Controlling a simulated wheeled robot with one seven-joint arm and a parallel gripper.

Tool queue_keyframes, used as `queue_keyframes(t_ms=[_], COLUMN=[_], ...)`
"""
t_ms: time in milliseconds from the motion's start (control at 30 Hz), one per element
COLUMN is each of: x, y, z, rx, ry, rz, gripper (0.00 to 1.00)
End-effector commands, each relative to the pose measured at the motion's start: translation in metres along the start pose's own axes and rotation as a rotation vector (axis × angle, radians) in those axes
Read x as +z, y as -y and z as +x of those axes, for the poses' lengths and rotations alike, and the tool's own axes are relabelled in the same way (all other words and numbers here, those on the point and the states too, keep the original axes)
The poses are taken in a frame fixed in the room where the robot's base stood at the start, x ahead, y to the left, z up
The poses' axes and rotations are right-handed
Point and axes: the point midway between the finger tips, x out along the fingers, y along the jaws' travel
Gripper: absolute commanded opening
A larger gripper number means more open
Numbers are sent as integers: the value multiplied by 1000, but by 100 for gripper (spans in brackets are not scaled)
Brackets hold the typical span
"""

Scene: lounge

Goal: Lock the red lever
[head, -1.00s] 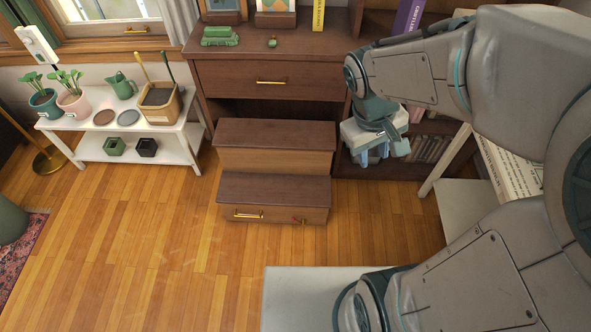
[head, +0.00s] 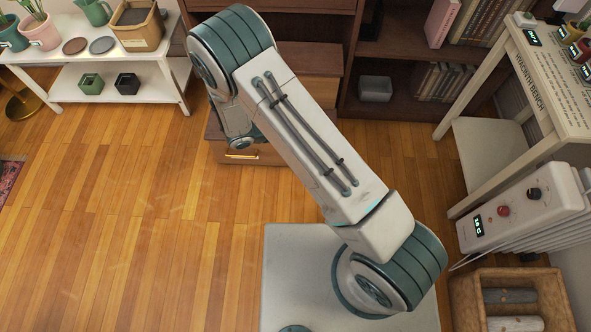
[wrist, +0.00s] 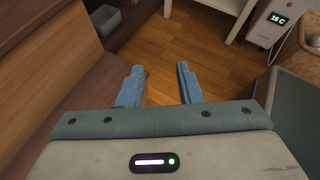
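The red lever does not show in either current view. In the head view my arm covers the right part of the low brown drawer front, where a small red piece showed earlier. The left part of that stepped drawer unit (head: 225,152) and its brass handle (head: 241,155) are visible. My gripper (wrist: 160,67) is open and empty in the wrist view, its two blue fingers apart over wooden floor. Brown wooden surfaces (wrist: 50,75) lie left of the fingers.
A white heater (head: 525,212) with red and black knobs stands at the right, above a box of rolls (head: 462,300). A white bench (head: 470,140) and a bookshelf with a grey bin (head: 375,89) are behind. A white plant stand (head: 60,97) is at left.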

Motion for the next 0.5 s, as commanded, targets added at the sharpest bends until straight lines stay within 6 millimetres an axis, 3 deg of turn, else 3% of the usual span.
queue_keyframes(t_ms=[33, 300, 500], x=[-41, -195, -281], y=[-8, -33, -35], z=[11, 42, 61], rx=[42, 282, 421], ry=[38, 246, 372], rz=[-85, -503, -736], gripper=[32, 32, 32])
